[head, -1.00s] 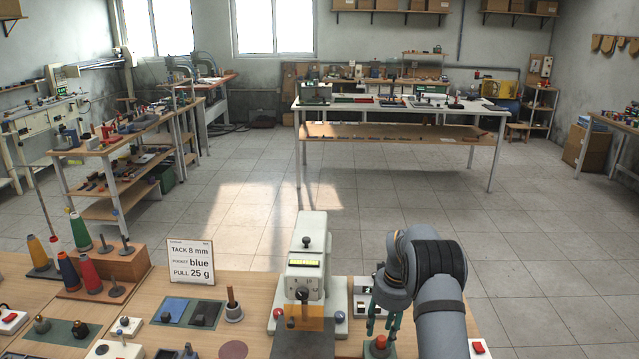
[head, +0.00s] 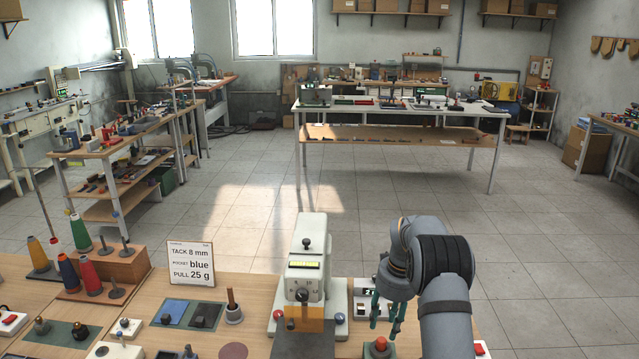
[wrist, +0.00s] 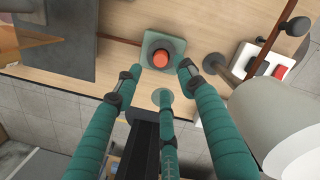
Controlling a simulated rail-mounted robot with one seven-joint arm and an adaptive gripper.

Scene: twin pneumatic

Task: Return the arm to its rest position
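My arm reaches in from the lower right of the head view, with my gripper (head: 386,318) pointing down over the right part of the workbench. In the wrist view the teal fingers of my gripper (wrist: 160,84) are spread apart with nothing between them. A red button (wrist: 160,59) on a dark round collar and green square base lies beyond the fingertips. The red button also shows in the head view (head: 381,343), below the fingers and apart from them.
A white press-like machine (head: 306,262) stands left of my gripper. A small display box (head: 364,294) sits behind the fingers. A sign (head: 191,263), thread cones (head: 90,275) and a red switch (wrist: 281,71) are also on the bench (head: 262,290). Open floor lies behind.

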